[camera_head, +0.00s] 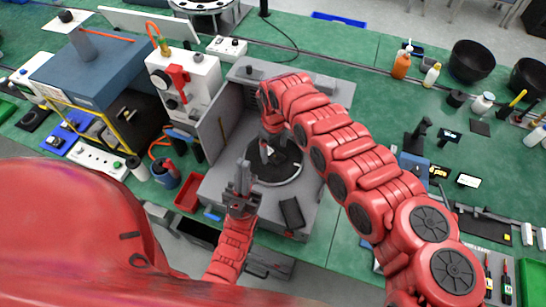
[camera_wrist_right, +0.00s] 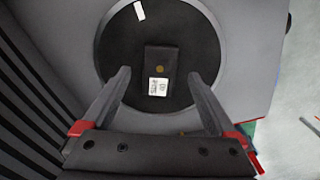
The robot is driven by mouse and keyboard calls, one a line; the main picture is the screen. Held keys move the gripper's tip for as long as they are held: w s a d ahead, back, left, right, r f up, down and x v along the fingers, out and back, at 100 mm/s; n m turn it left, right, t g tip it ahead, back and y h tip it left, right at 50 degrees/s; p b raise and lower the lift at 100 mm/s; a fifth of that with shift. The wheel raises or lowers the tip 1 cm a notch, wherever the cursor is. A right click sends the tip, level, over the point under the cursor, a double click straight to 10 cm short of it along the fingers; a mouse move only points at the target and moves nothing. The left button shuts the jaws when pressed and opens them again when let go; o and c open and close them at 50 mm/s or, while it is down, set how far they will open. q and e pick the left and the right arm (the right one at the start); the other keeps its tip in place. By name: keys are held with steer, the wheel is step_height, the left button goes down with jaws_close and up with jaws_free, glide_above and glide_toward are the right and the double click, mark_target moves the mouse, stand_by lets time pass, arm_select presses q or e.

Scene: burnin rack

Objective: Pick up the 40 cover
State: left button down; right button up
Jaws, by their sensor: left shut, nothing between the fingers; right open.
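In the right wrist view a dark rectangular block (camera_wrist_right: 161,62) with a gold dot and a white label lies on a black round plate (camera_wrist_right: 115,45). I cannot read the label, so I cannot tell whether this is the 40 cover. My right gripper (camera_wrist_right: 160,76) is open above the plate, one finger on each side of the block, apart from it. In the head view my right gripper (camera_head: 266,148) reaches down over the round plate (camera_head: 286,170) and hides much of it. My left gripper (camera_head: 241,186) is shut and empty, in front of the plate.
The plate sits in a grey fixture (camera_head: 221,185) with an upright wall at its left. A flat dark piece (camera_head: 291,212) lies near its front edge. A red bin (camera_head: 188,194) stands at its left. Bottles and black bowls (camera_head: 471,61) stand at the back right.

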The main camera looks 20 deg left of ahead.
mark_target(273, 156)
step_height(273, 156, down, 2)
steer(key=shift+f+b, duration=0.25)
steer(key=shift+b, duration=0.25)
steer(key=shift+w+r, duration=0.1)
steer(key=c, duration=1.4)
steer(key=shift+r, duration=0.1)
steer(key=shift+c, duration=0.2)
